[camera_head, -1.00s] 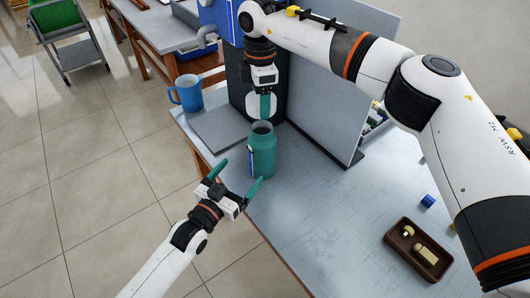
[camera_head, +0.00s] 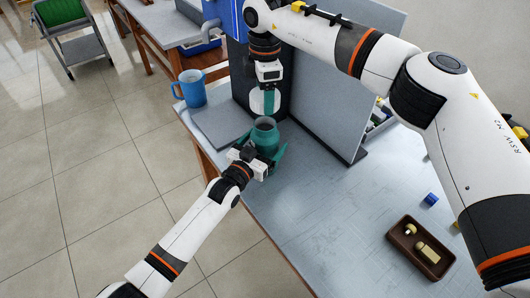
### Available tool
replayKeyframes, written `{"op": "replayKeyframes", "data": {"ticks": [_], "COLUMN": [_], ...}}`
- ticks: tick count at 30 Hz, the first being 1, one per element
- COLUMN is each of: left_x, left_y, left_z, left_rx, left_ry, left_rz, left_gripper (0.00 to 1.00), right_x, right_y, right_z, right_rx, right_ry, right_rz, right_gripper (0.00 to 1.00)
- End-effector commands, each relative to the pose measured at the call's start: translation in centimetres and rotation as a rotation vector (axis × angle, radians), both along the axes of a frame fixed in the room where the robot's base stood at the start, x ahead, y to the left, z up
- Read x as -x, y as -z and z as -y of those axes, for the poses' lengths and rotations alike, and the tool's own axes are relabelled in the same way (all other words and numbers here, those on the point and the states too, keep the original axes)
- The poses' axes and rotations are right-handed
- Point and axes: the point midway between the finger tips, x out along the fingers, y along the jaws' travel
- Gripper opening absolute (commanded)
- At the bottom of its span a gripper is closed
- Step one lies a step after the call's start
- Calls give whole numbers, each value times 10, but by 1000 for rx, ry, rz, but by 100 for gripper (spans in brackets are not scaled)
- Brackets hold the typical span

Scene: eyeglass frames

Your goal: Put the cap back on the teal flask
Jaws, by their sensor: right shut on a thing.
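The teal flask (camera_head: 265,130) stands upright on the grey table, its dark round mouth uncovered. My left gripper (camera_head: 266,142) is low at the flask, with one teal finger on each side. The fingers look spread, and a gap shows at the right one. My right gripper (camera_head: 268,110) points straight down just above and behind the flask mouth as seen here. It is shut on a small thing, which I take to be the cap. The fingers mostly hide it, and it is hard to tell from the pale round patch behind.
A grey upright panel (camera_head: 330,90) and a dark box (camera_head: 240,85) stand behind the flask. A blue mug (camera_head: 191,88) is at the far left corner. A brown tray (camera_head: 400,246) with small items and a blue block (camera_head: 431,199) lie at right. The front middle is clear.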

Motion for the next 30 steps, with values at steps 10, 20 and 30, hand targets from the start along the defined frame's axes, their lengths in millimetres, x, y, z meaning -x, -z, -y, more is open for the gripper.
{"op": "replayKeyframes", "data": {"ticks": [10, 20, 30], "left_x": [-3, -3, -3], "left_y": [0, 0, 0], "left_z": [2, 2, 2], "left_rx": [0, 0, -1], "left_ry": [0, 0, 0], "left_rz": [0, 0, 0], "left_gripper": [93, 42, 26], "right_x": [0, 0, 0], "right_y": [0, 0, 16], "right_z": [0, 0, 0], "right_rx": [0, 0, 1], "right_ry": [0, 0, 0], "right_rz": [0, 0, -2], "right_gripper": [40, 40, 40]}}
